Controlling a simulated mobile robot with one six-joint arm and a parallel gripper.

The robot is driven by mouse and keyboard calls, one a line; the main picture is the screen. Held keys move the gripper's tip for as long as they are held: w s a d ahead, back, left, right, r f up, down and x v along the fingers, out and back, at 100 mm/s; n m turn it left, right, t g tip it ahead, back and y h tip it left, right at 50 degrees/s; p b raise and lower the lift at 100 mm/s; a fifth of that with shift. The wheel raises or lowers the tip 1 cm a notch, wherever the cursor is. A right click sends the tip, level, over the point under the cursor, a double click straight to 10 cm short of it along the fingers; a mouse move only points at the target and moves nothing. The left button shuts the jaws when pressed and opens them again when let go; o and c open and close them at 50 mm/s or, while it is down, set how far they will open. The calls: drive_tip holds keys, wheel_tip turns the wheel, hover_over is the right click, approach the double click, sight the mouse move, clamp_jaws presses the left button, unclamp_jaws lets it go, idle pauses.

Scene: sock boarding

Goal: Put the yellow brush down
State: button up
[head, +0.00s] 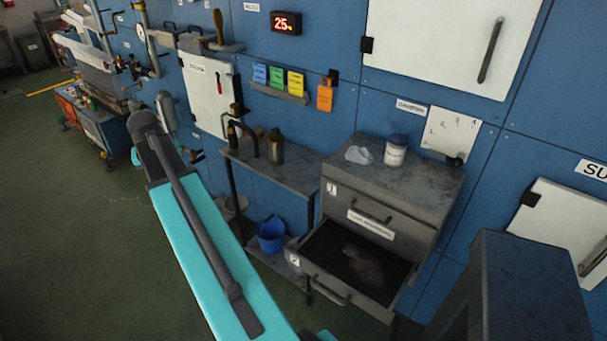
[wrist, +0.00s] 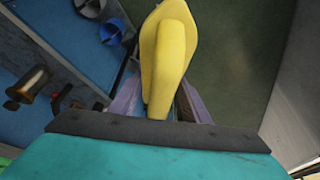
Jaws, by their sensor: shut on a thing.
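The yellow brush (wrist: 170,50) shows in the wrist view, its broad end pointing up the picture and its narrow end between my fingers. My gripper (wrist: 157,103) is shut on that narrow end, one finger on each side. The broad end sticks out over the dark green floor, and nothing is seen touching it. In the head view my turquoise arm crosses the lower middle, and neither the brush nor my gripper can be made out.
A grey bench (head: 290,172) holds a dark bottle (head: 276,146). A blue bucket (head: 271,235) stands below; it also shows in the wrist view (wrist: 112,31). A grey cabinet (head: 432,185) carries a white jar (head: 396,150) and crumpled cloth (head: 359,155). Its lower drawer (head: 330,287) is open.

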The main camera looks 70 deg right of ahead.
drive_tip(key=s+d+f+m+g, duration=0.1)
drive_tip(key=s+d+m, duration=0.1)
drive_tip(key=s+d, duration=0.35)
drive_tip(key=s+d+m+h+b, duration=0.1)
drive_tip(key=s+d, duration=0.1)
drive_tip(key=d, duration=0.6)
drive_tip(key=s+d+f+m+g, duration=0.1)
drive_tip(key=s+d+m, duration=0.1)
drive_tip(key=s+d, duration=0.35)
drive_tip(key=s+d+f+m+g+b, duration=0.1)
drive_tip(key=s+d+m, duration=0.5)
drive_tip(key=s+d, duration=1.3)
drive_tip(key=d+g, duration=0.1)
drive_tip(key=d, duration=0.1)
drive_tip(key=shift+s+d+f, duration=0.2)
drive_tip(key=shift+s+d, duration=0.1)
drive_tip(key=shift+d, duration=0.1)
drive_tip(key=shift+f+p, duration=0.8)
drive_tip(key=shift+f, duration=2.3)
drive_tip(key=shift+f, duration=0.1)
drive_tip(key=shift+f+p, duration=0.6)
drive_tip(key=shift+f, duration=1.2)
drive_tip(key=shift+f, duration=0.1)
